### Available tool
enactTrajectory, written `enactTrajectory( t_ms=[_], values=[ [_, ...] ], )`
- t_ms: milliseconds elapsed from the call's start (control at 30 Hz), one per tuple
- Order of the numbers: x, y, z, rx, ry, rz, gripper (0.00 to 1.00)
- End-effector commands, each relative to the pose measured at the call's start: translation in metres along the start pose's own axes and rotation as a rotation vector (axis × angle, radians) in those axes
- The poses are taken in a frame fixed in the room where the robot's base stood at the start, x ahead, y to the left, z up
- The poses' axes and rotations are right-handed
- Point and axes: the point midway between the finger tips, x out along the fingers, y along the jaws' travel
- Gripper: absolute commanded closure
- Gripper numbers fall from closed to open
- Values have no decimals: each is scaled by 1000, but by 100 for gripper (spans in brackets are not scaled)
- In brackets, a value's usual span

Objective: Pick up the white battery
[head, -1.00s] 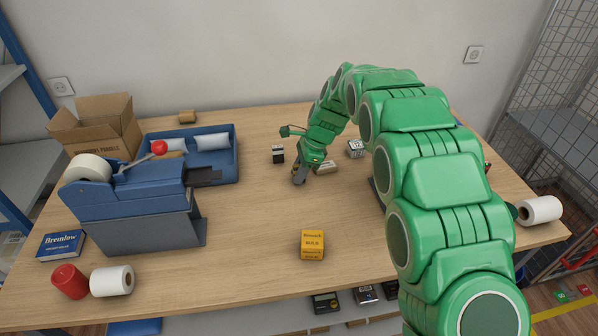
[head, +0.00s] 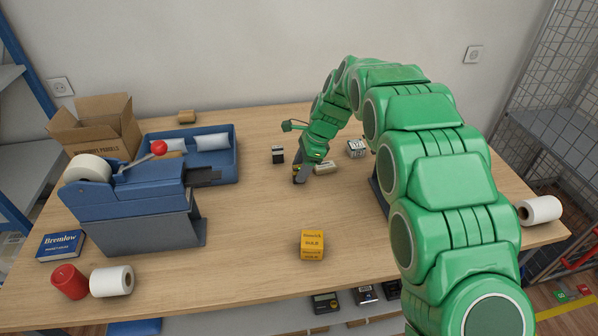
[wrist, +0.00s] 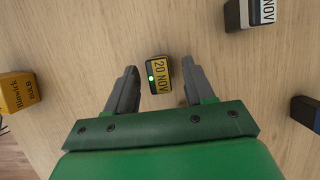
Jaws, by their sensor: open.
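A dark battery with a white label (head: 278,155) stands on the counter, left of my gripper in the head view. What looks like the same one, its white label reading NOV, shows at the top right of the wrist view (wrist: 262,12). My gripper (wrist: 160,88) is open and points down at the counter. A battery with a yellow label reading 20 NOV (wrist: 162,75) lies between and a little beyond its fingertips, with a bright green dot on it. No contact shows. In the head view my gripper (head: 298,173) largely hides this yellow one.
A yellow box (head: 312,244) stands nearer the front. A tan block (head: 325,167) and a white printed box (head: 356,148) are right of my gripper. A dark blue-black item (wrist: 306,112) is at the wrist view's right edge. A blue tray (head: 212,165) and dispenser (head: 140,205) stand left.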

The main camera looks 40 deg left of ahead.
Motion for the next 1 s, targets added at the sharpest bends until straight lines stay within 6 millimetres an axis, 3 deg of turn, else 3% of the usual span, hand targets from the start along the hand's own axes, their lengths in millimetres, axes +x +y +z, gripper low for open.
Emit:
enactTrajectory(
  t_ms=[500,567,767,1000],
  values=[
    [-88,-1,-1,1,1,-2,47],
    [-94,0,-1,1,0,0,44],
    [-102,1,-1,1,0,3,15],
    [-101,0,0,0,0,2,15]
  ],
)
